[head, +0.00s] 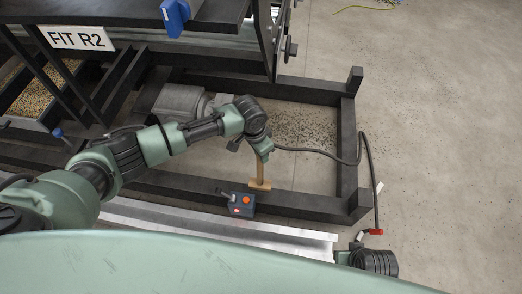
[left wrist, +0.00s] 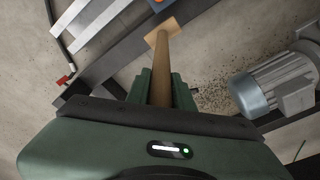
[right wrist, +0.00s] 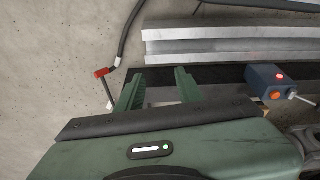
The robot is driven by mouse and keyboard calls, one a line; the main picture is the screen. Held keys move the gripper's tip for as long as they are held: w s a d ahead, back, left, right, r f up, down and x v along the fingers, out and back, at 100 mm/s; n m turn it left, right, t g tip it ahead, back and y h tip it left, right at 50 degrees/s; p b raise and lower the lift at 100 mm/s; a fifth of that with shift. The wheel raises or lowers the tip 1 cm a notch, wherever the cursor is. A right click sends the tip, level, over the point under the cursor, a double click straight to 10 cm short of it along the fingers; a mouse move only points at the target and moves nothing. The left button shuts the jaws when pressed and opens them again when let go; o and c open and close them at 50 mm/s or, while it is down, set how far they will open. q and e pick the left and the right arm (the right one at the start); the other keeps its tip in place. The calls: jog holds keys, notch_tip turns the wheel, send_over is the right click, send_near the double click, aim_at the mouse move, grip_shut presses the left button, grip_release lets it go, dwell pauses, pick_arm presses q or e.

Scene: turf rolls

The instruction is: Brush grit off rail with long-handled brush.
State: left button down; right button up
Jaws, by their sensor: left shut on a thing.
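My left gripper (head: 262,142) is shut on the wooden handle of the brush (head: 260,168). The left wrist view shows the handle (left wrist: 162,70) between the two green fingers (left wrist: 162,88), with the flat wooden head (left wrist: 164,30) at its far end. In the head view, the head overlaps the near dark frame beam; I cannot tell whether it touches. A silver metal rail (head: 215,226) runs along the near side, also seen in the right wrist view (right wrist: 225,45). My right gripper (right wrist: 158,88) is open and empty near the rail. Dark grit (head: 295,128) lies on the floor inside the frame.
A blue-grey control box (head: 236,204) with an orange button sits beside the brush head. A grey motor (head: 180,102) stands inside the dark frame (head: 348,145). A black cable (head: 362,160) with a red end (head: 375,232) curves at right. Floor farther right is mostly clear.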

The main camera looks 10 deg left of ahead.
jog(key=shift+s+d+f+p, duration=0.1)
jog(key=shift+s+f+p, duration=0.15)
jog(key=shift+f, duration=0.5)
jog(key=shift+s+f+p, duration=0.15)
jog(key=shift+s+f, duration=0.05)
jog(key=shift+f, duration=0.55)
jog(key=shift+s+d+f+p, duration=0.1)
jog(key=shift+s+f+p, duration=0.15)
jog(key=shift+f, duration=0.5)
